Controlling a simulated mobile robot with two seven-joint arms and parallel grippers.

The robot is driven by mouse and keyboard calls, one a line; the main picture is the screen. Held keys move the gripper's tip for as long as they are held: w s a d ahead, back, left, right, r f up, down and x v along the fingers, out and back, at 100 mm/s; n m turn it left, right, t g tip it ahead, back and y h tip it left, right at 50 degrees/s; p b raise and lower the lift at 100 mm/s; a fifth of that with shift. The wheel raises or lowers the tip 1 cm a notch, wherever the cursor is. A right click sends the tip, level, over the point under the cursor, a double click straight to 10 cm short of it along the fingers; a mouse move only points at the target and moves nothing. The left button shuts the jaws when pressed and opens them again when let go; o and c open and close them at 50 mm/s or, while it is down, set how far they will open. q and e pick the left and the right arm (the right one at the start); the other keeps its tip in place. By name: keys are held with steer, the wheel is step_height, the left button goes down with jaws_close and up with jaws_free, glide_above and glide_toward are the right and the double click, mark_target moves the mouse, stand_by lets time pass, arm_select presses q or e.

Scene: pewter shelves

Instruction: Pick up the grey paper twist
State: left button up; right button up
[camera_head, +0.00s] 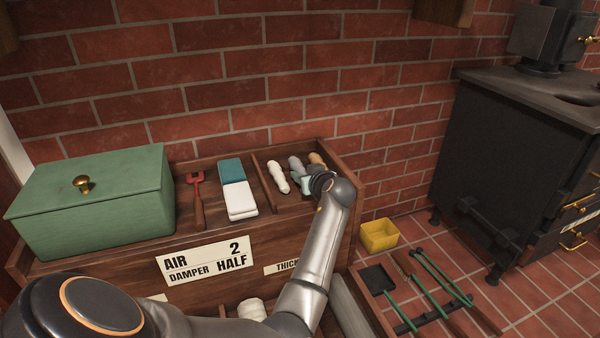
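The grey paper twist (295,164) lies in the right compartment of the wooden shelf top, between a white twist (278,177) and a tan twist (317,159). My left gripper (306,184) is at the near end of the grey twist, pointing down into the compartment. The wrist and the gripper body hide the near parts of the grey and tan twists. I cannot tell whether the fingers are open or shut, or whether they touch the grey twist. My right gripper is not in view.
A green lidded box (95,200), a red-headed tool (197,200) and a teal-and-white block (237,190) stand left on the wooden shelf (215,232). A yellow bin (379,235), fire tools (425,280) and a black stove (500,150) are at right.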

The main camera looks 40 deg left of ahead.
arm_select(q)
jaws_close()
steer(key=shift+a+r, duration=0.1)
steer(key=shift+r, duration=0.05)
